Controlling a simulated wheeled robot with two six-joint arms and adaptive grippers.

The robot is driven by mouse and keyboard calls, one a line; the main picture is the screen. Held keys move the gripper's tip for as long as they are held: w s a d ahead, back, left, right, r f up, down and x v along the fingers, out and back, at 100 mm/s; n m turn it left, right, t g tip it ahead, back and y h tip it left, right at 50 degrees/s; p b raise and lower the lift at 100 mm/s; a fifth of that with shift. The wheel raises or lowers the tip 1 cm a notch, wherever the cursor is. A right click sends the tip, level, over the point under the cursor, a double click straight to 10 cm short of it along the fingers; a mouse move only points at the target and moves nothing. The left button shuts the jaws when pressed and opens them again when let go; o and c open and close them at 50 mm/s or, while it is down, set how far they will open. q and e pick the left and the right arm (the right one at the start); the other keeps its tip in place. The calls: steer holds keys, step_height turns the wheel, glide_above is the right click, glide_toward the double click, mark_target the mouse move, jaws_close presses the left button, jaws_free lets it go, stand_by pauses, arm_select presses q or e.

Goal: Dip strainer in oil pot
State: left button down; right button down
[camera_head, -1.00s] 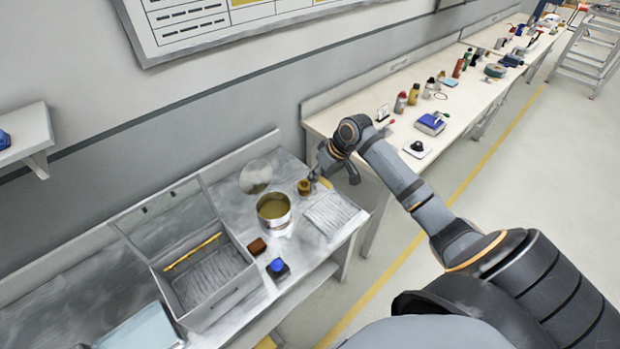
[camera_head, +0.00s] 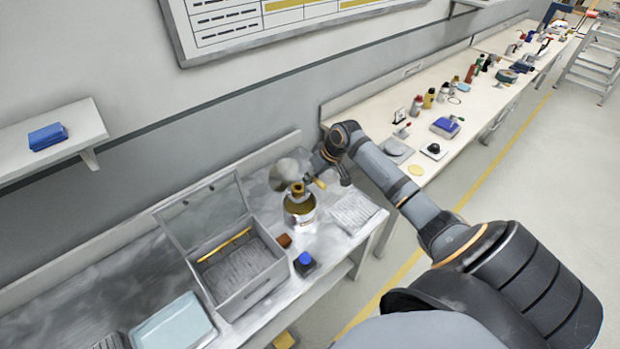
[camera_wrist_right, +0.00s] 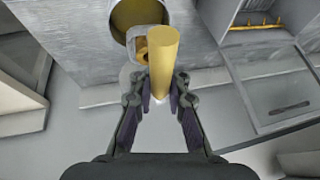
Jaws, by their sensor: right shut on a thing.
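The oil pot (camera_head: 301,215) is a round metal pot with yellow-brown oil, on the metal bench in the head view. It also shows at the top of the right wrist view (camera_wrist_right: 122,22). My right gripper (camera_head: 312,176) is shut on the strainer's yellow handle (camera_wrist_right: 163,60). The small brownish strainer (camera_head: 297,188) is over the pot's opening in the head view and hides part of the oil. I cannot tell whether its lower end touches the oil. My left gripper is not in view.
A round grey lid (camera_head: 284,172) leans behind the pot. A ribbed tray (camera_head: 353,212) lies to its right. An open-lidded box (camera_head: 240,268) stands to its left, with a small brown block (camera_head: 284,240) and a blue-capped bottle (camera_head: 304,262) nearby.

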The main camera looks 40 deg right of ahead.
step_height(320, 180, down, 15)
steer(key=b, duration=0.8)
stand_by(0.5)
stand_by(1.4)
step_height(320, 180, up, 13)
steer(key=p, duration=1.3)
steer(key=shift+f, duration=0.15)
stand_by(1.2)
